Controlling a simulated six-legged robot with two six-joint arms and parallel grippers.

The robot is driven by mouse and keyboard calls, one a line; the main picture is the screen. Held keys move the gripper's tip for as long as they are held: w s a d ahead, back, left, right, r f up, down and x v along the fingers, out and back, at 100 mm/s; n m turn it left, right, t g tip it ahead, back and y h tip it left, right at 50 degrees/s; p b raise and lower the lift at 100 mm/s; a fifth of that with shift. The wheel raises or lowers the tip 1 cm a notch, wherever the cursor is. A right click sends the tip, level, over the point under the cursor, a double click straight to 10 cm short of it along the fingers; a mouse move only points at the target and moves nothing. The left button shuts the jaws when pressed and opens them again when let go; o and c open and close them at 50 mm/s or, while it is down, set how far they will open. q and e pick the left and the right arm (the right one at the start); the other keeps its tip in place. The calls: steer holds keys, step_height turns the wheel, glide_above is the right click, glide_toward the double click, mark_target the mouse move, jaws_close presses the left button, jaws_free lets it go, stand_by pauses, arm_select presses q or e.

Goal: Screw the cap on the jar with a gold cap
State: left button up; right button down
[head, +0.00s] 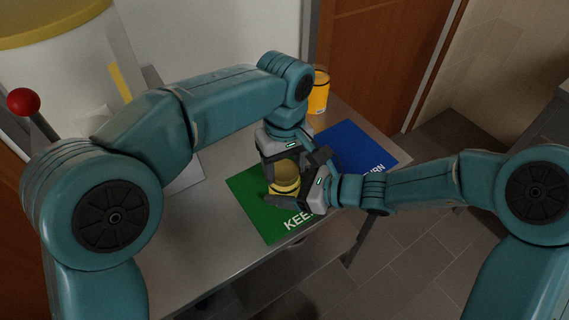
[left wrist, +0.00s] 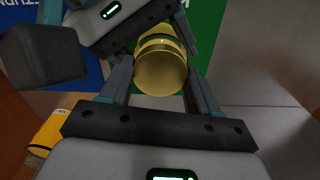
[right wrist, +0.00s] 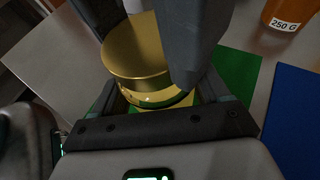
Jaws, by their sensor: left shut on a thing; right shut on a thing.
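The jar (head: 284,188) stands over the green mat with the gold cap (head: 287,171) on its top. The cap's round gold top also shows in the left wrist view (left wrist: 160,75) and in the right wrist view (right wrist: 135,50). My left gripper (head: 284,160) comes from above, shut on the gold cap with a finger on each side. My right gripper (head: 285,195) comes from the right, shut on the jar body below the cap. The fingers hide much of the jar, and I cannot tell how tightly the cap sits.
A green mat (head: 252,203) marked KEEP lies under the jar. A blue mat (head: 362,147) lies behind it to the right. An orange container (head: 318,97) stands at the back, labelled 250 G in the right wrist view (right wrist: 290,12). The grey table is bare at front left.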

arm_select(q)
steer(key=shift+m, duration=1)
steer(key=o, duration=1.2)
steer(key=shift+c, duration=0.2)
steer(key=shift+r, duration=2.3)
steer(key=shift+c, duration=0.3)
step_height(320, 180, up, 4)
steer(key=n, duration=0.3)
steer(key=shift+f+n, duration=0.25)
steer(key=shift+n, duration=0.05)
